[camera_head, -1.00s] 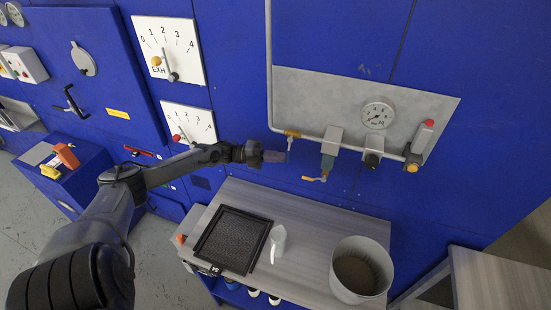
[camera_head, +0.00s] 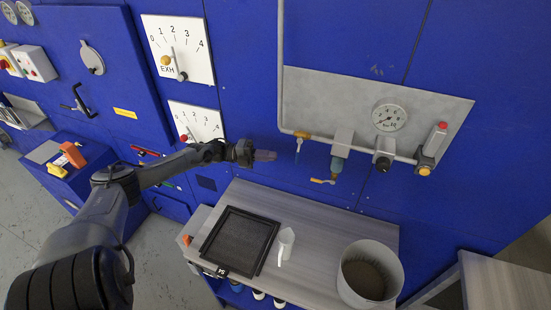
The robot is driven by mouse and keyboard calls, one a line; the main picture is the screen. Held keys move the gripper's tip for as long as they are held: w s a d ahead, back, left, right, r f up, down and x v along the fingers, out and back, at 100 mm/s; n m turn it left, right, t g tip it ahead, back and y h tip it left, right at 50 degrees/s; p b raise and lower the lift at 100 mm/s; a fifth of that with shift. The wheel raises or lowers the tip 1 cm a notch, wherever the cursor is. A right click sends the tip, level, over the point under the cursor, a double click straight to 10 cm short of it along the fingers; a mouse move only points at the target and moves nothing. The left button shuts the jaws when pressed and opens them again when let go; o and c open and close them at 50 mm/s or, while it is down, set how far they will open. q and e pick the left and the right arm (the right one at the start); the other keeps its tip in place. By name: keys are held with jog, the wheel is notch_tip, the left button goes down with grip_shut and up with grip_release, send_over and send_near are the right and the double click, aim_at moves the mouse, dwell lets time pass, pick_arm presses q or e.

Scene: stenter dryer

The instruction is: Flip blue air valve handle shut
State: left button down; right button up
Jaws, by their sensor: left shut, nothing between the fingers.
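The blue valve handle (camera_head: 298,150) hangs down from a brass valve body (camera_head: 302,135) at the left end of the horizontal pipe run. It points across that pipe. My left gripper (camera_head: 266,156) is shut and empty, to the left of the handle at about the height of its lower end. A gap of blue wall shows between the fingertips and the handle. My right gripper is not in view.
A grey-and-teal filter unit (camera_head: 341,152) with an orange-handled drain (camera_head: 323,181) sits right of the valve. A pressure gauge (camera_head: 389,117) is above. Below, a grey bench (camera_head: 315,225) carries a black tray (camera_head: 205,247), a white scoop (camera_head: 286,238) and a bucket (camera_head: 345,278).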

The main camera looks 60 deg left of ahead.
pick_arm(q)
jog(key=v, duration=0.8)
jog(key=shift+r+b, duration=0.2)
jog(key=shift+b, duration=0.1)
